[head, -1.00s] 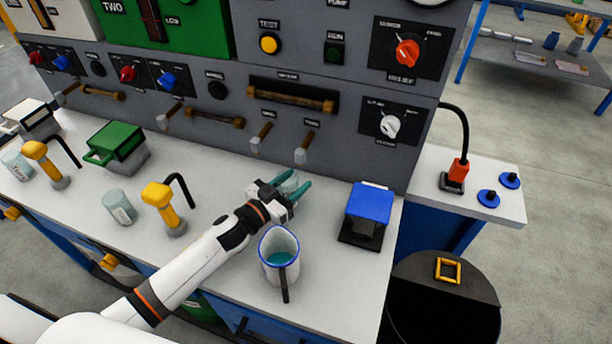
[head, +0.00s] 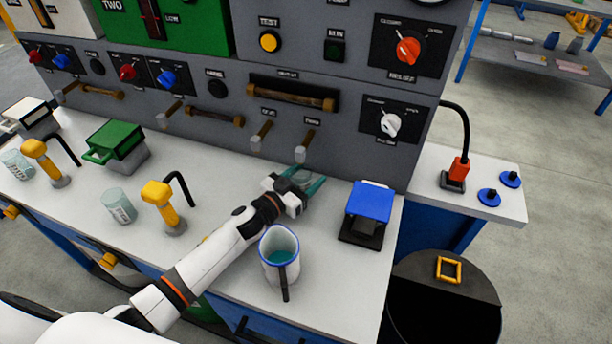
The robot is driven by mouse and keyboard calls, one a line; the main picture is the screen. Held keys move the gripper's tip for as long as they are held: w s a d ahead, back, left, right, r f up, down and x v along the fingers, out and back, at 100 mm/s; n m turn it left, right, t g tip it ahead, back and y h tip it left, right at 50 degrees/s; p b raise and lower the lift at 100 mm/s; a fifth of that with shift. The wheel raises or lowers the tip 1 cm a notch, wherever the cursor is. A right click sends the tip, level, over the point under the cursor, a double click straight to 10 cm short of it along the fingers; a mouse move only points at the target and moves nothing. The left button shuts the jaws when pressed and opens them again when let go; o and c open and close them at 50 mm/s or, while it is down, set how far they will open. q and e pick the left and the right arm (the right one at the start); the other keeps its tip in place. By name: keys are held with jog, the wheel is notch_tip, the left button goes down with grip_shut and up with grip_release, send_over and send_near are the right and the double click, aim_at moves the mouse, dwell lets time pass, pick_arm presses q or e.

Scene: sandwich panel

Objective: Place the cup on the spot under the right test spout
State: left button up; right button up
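A clear cup (head: 300,177) is between the teal fingers of my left gripper (head: 309,177), which is shut on it. The fingers and wrist hide part of the cup. The right test spout (head: 301,155) is the right one of two small grey spouts with brown handles low on the panel. The cup is just below and in front of this spout in the picture. I cannot tell whether its base touches the counter (head: 330,215), and the marked spot is not visible. The left test spout (head: 256,143) is beside it. My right gripper is not in view.
A blue-topped device (head: 369,204) stands right of the gripper. Another clear cup (head: 119,207) and a yellow tap (head: 163,205) stand to the left. Counter is free between gripper and blue device.

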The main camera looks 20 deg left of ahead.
pick_arm(q)
jog(key=shift+o, duration=0.3)
jog(key=shift+r, duration=0.2)
jog(key=v, duration=1.2)
